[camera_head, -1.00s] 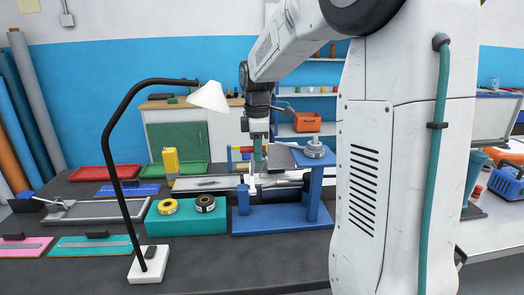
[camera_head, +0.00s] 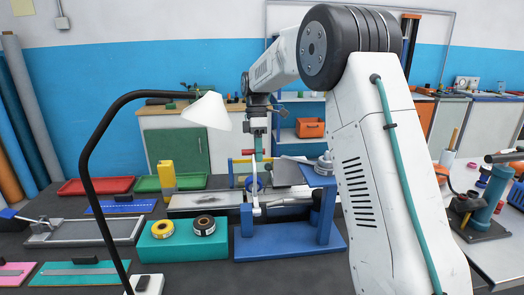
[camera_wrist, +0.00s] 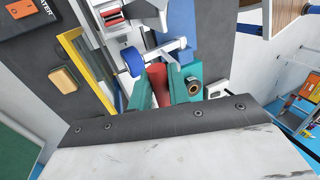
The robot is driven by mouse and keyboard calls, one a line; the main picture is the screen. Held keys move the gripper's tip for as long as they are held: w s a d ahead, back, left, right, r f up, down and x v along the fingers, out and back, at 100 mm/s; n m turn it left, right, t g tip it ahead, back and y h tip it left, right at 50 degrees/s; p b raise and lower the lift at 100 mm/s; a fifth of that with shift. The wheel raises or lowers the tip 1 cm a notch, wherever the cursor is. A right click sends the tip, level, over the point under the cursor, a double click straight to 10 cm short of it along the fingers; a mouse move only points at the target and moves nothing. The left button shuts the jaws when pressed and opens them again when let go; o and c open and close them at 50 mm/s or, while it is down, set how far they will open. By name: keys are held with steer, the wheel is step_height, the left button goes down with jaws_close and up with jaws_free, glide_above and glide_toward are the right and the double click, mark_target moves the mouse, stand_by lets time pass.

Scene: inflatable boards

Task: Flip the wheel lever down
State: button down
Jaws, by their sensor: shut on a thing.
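The blue wheel (camera_wrist: 132,62) sits on a white lever mechanism (camera_wrist: 168,48) in the wrist view. In the head view the blue wheel (camera_head: 254,184) is beside an upright white post (camera_head: 256,204), behind the blue stand (camera_head: 285,242). A red handle (camera_wrist: 157,80) lies between the teal fingers of my gripper (camera_wrist: 170,76), which is shut on it. In the head view my gripper (camera_head: 258,155) points down above the wheel, with the red handle end (camera_head: 248,152) showing at its left. How the handle joins the wheel is partly hidden.
A teal block (camera_head: 183,244) with two tape rolls stands left of the stand. A black lamp with a white shade (camera_head: 206,111) is at front left. A yellow block (camera_head: 167,174) and trays lie behind. My arm blocks part of the right side.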

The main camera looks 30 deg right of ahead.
steer(key=shift+w+f, duration=0.9)
steer(key=shift+w, duration=0.2)
steer(key=shift+d+f, duration=0.1)
steer(key=shift+w+d+f, duration=0.1)
steer(key=shift+f, duration=0.1)
steer(key=c, duration=1.4)
jaws_free()
steer(key=shift+w+f, duration=0.2)
steer(key=shift+w, duration=0.05)
